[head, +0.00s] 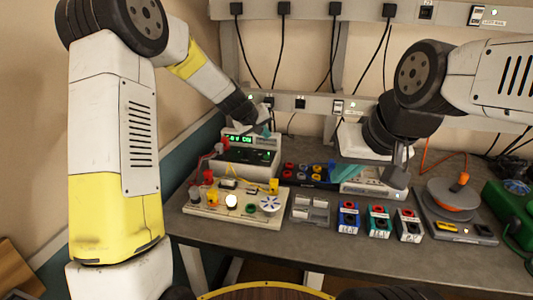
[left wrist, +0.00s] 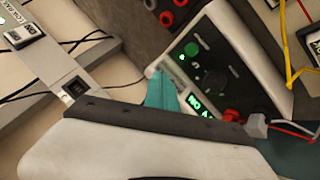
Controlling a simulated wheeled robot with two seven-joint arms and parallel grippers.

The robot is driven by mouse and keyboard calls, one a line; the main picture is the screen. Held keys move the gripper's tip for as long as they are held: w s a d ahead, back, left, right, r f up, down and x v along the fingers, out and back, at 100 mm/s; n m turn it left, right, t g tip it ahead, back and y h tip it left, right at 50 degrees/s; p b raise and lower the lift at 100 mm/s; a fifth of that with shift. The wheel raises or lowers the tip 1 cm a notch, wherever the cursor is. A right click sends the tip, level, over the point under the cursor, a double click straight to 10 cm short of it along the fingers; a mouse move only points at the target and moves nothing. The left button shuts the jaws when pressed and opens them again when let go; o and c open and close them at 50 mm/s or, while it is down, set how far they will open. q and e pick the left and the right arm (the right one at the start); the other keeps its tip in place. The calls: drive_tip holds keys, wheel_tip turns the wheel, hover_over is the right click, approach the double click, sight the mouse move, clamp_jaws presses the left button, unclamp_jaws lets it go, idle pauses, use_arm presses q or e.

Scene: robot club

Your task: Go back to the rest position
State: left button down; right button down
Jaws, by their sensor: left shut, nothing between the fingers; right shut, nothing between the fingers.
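My left gripper (head: 265,130) is over the top of the bench power supply (head: 250,158), with its teal fingertips together and empty. In the left wrist view, the shut teal fingertips (left wrist: 162,92) show close to the power supply's lit green display (left wrist: 200,106); I cannot tell whether they touch it. My right gripper (head: 347,172) points down over the back of the bench, its teal fingertips shut and empty, near a white box (head: 368,188). Part of its body is hidden by my right wrist.
The grey bench (head: 290,238) carries a circuit board (head: 215,208) with a lit bulb, a sectioned tray (head: 311,210), several coloured blocks (head: 379,221), a device with an orange-topped disc (head: 454,199) and a green case (head: 510,215). Cables hang from the wall rail behind. The front strip is clear.

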use_arm(q)
drive_tip(key=s+a+r+m, duration=0.1)
drive_tip(key=s+a+r, duration=0.2)
drive_tip(key=s+r, duration=0.45)
drive_tip(key=s+a, duration=0.3)
drive_tip(key=s, duration=0.7)
drive_tip(key=s+a+r+m+g+y, duration=0.1)
drive_tip(key=s+a, duration=0.3)
drive_tip(key=s, duration=0.6)
drive_tip(key=s+a+r+m+y, duration=0.1)
drive_tip(key=s+a, duration=0.2)
drive_tip(key=s, duration=0.7)
drive_tip(key=shift+s+a, duration=0.15)
drive_tip(key=shift+r, duration=0.1)
